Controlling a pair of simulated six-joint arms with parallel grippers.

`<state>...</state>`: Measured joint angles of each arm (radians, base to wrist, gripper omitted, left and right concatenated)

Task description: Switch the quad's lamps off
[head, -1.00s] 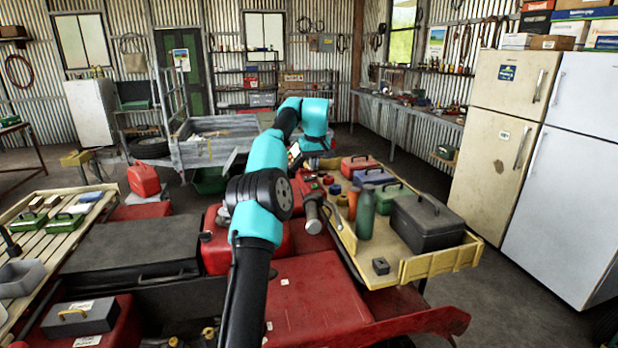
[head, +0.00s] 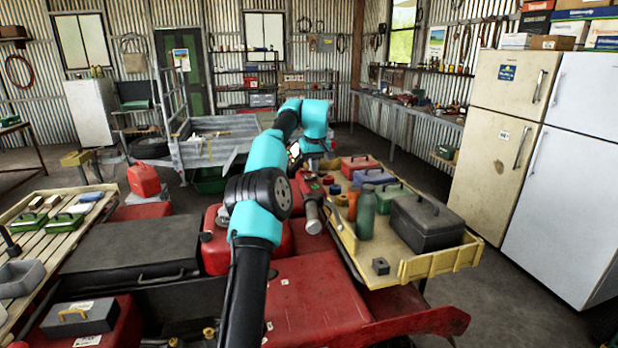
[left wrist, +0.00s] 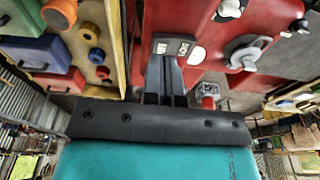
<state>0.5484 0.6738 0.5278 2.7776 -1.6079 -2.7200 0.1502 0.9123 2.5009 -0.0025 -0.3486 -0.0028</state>
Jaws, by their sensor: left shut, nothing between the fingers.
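The quad (head: 310,290) is red and stands in front of me, with a dark handlebar grip (head: 313,214) showing beside my left arm. In the left wrist view, a small panel with pale-marked switches (left wrist: 172,47) sits on its red body, just beyond the fingertips. My left gripper (left wrist: 168,66) is shut and empty, its tips close to that panel; I cannot tell whether they touch it. A white round part (left wrist: 196,55) and a key-like knob (left wrist: 246,54) lie to the right. In the head view my arm mostly hides the gripper. The lamps' state is unclear. My right gripper is out of view.
A yellow-edged tray (head: 440,264) right of the arm holds a grey toolbox (head: 427,222), a green bottle (head: 366,212) and coloured boxes. A wooden rack (head: 20,222) is on the left. Fridges (head: 565,165) stand at the right. A small red knob (left wrist: 208,102) is near the gripper.

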